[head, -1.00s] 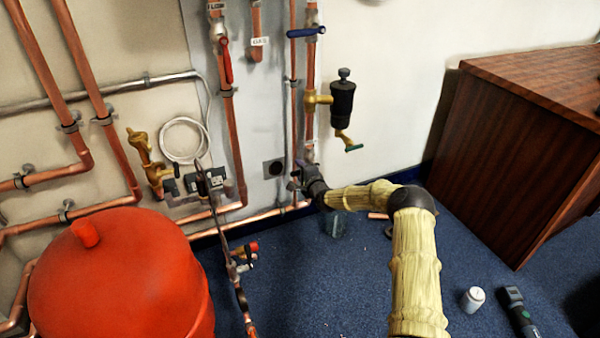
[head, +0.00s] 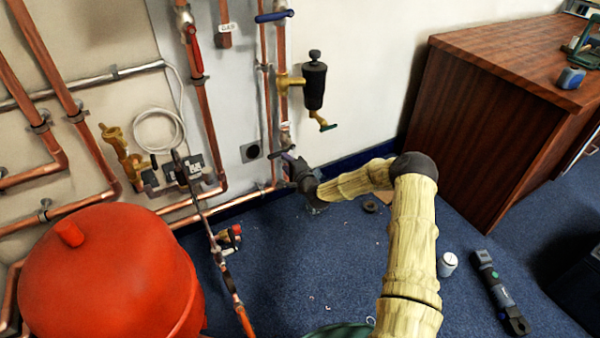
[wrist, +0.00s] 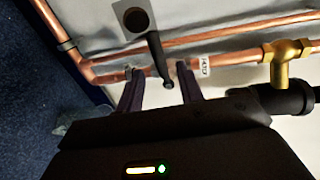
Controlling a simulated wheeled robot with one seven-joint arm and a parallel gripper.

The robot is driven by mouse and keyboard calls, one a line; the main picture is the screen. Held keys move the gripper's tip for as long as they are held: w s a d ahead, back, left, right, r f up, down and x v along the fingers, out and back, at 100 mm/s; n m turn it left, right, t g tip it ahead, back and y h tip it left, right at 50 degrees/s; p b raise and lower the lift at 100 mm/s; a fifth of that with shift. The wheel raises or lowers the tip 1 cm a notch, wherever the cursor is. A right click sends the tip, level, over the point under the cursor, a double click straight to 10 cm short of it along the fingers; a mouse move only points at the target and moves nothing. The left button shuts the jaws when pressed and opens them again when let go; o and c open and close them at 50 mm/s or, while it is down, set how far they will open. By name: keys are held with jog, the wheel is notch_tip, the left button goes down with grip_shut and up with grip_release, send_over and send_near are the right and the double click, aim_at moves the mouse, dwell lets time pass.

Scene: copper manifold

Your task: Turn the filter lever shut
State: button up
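A dark lever (wrist: 156,58) crosses the copper pipe in the wrist view, its rounded end pointing toward my gripper (wrist: 158,72). The gripper's two fingers are apart, one on each side of the lever, and neither clearly touches it. A white label (wrist: 203,66) is on the pipe just right of the fingers; I cannot read it. In the head view my gripper (head: 288,160) is at the lower part of the right-hand vertical pipe. A dark handle (head: 277,151) shows just left of it. The gripper partly hides the lever's mount.
A black canister (head: 314,85) on a brass fitting (head: 290,82) hangs above my gripper. A blue lever (head: 274,16) and red lever (head: 193,36) are higher up. A red tank (head: 105,275) stands left. A wooden cabinet (head: 480,130) is right.

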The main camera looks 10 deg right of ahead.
jog(key=p+v, duration=0.3)
jog(key=v, duration=0.6)
jog(key=shift+r, duration=0.1)
jog(key=s+d+r+n+g+h+p, duration=0.1)
jog(key=s+r+n+g+h+p, duration=0.4)
jog(key=s+r, duration=1)
jog(key=s+r+n+g+p, duration=0.3)
jog(key=s+r+n+g, duration=0.65)
jog(key=s, duration=0.85)
notch_tip(320, 180, up, 38)
jog(key=t+p, duration=0.1)
jog(key=p, duration=3.6)
jog(key=shift+t+p, duration=0.3)
jog(key=shift+t, duration=0.05)
